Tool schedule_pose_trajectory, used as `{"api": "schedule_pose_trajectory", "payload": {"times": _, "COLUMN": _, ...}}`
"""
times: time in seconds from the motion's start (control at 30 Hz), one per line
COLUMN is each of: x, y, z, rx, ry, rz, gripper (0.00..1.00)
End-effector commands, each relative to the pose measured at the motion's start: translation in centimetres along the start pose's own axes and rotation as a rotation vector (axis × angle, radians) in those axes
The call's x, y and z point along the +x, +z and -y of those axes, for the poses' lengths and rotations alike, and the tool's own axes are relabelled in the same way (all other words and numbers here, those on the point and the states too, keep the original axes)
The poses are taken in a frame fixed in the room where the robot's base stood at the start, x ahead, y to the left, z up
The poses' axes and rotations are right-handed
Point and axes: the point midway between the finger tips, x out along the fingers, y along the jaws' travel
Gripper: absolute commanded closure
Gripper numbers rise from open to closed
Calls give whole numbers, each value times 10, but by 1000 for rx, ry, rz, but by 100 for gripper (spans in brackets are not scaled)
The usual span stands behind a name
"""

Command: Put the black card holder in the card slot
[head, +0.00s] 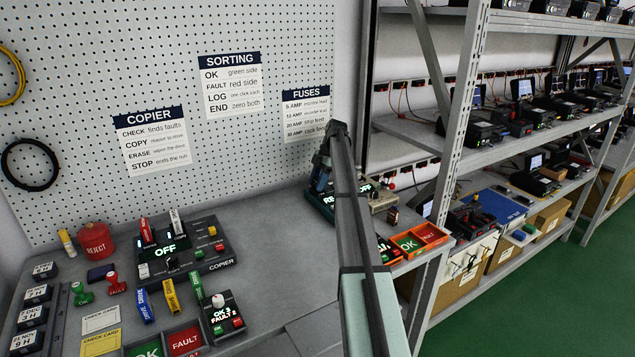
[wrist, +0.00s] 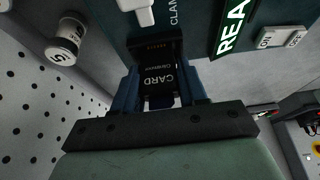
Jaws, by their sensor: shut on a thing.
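My gripper (wrist: 160,92) has blue fingers shut on a black card holder (wrist: 160,72) marked CARD. A dark piece with small gold marks (wrist: 155,47) is at the card's far end; I cannot tell whether this is the slot or the card's own edge, nor how far in the card is. In the head view, my gripper (head: 321,172) is at the device (head: 322,203) by the pegboard, and my arm hides much of it.
A white lever (wrist: 138,10) and an ON switch (wrist: 281,38) are on the device close to my gripper. The copier (head: 185,250), stamps and bins lie left on the bench; an orange tray (head: 430,232) is right.

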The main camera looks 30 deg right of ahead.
Motion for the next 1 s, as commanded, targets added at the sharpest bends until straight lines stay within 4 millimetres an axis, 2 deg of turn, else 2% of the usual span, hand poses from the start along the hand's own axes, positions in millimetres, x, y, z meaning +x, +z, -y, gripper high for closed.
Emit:
{"api": "schedule_pose_trajectory", "payload": {"times": 0.5, "x": 3, "y": 1, "z": 0, "rx": 0, "ry": 0, "rz": 0, "gripper": 87}}
{"api": "schedule_pose_trajectory", "payload": {"times": 0.53, "x": 3, "y": 1, "z": 0, "rx": 0, "ry": 0, "rz": 0, "gripper": 56}}
{"api": "schedule_pose_trajectory", "payload": {"times": 0.8, "x": 3, "y": 1, "z": 0, "rx": 0, "ry": 0, "rz": 0, "gripper": 30}}
{"api": "schedule_pose_trajectory", "payload": {"times": 1.0, "x": 3, "y": 1, "z": 0, "rx": 0, "ry": 0, "rz": 0, "gripper": 27}}
